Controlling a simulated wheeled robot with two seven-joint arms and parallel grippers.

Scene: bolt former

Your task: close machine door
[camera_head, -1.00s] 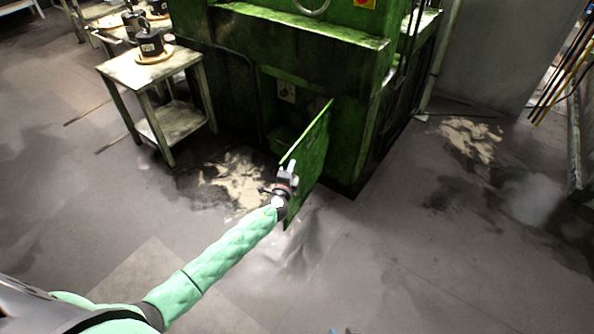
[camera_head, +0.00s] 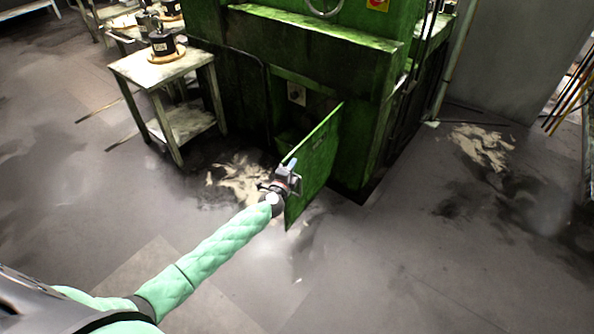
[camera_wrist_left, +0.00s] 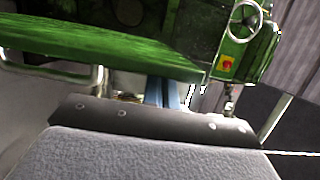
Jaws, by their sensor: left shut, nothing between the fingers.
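The green machine door (camera_head: 316,160) stands open, swung out from the lower front of the green machine (camera_head: 310,60). It also shows as a green slab across the upper left of the left wrist view (camera_wrist_left: 100,45). My left gripper (camera_head: 290,167) is shut and empty at the left face of the door, near its outer edge. Its blue fingertips (camera_wrist_left: 163,92) lie close together by the door in the left wrist view; I cannot tell whether they touch it. The opening (camera_head: 297,105) behind the door shows a small pale box inside. My right gripper is out of view.
A small table (camera_head: 165,65) with a black part on a round base stands left of the machine. The floor (camera_head: 400,260) in front and to the right is clear apart from stains. Poles (camera_head: 572,95) lean at the far right.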

